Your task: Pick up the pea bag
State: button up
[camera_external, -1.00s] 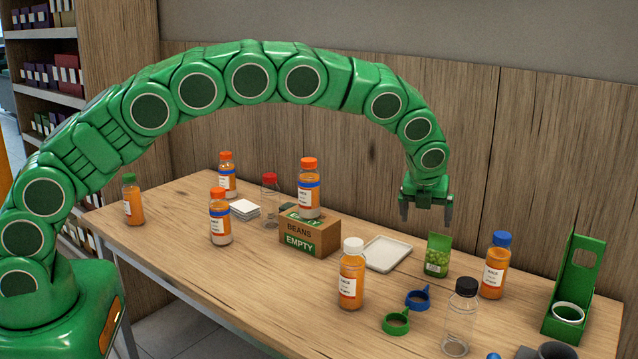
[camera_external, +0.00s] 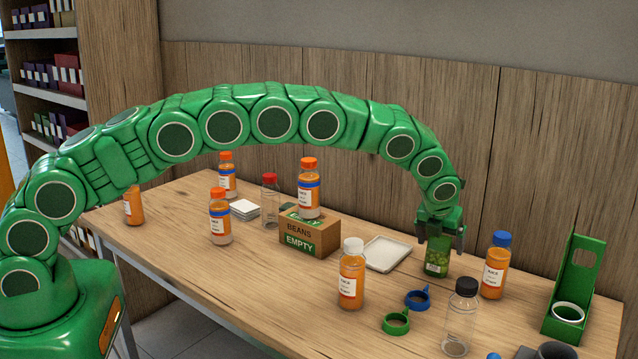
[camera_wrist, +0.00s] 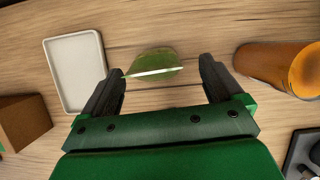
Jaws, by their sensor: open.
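The pea bag (camera_external: 436,263) is a small green pouch standing upright on the wooden table, right of the white tray. My gripper (camera_external: 440,241) is directly above it, pointing down, with its fingers at the height of the bag's top. In the wrist view the bag (camera_wrist: 154,64) shows from above as a green shape with a pale top edge. It lies between and slightly beyond the open fingers of my gripper (camera_wrist: 163,84). There are gaps at the fingers; I cannot tell whether the left finger touches the bag.
A blue-capped orange bottle (camera_external: 495,266) stands close right of the bag. A white tray (camera_external: 388,254) lies to its left. A white-capped bottle (camera_external: 351,275), a blue ring (camera_external: 417,300) and a clear black-capped bottle (camera_external: 461,318) stand nearer the front. A green stand (camera_external: 574,290) is at far right.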

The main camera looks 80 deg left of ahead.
aim_at(439, 251)
jog(key=x, duration=0.3)
jog(key=shift+s+a+f, duration=0.1)
jog(key=shift+a+f, duration=0.05)
jog(key=shift+a, duration=0.1)
jog(key=shift+a+f, duration=0.2)
jog(key=shift+f, duration=0.5)
jog(key=c, duration=1.1)
jog(key=shift+o, duration=0.2)
jog(key=shift+r, duration=0.1)
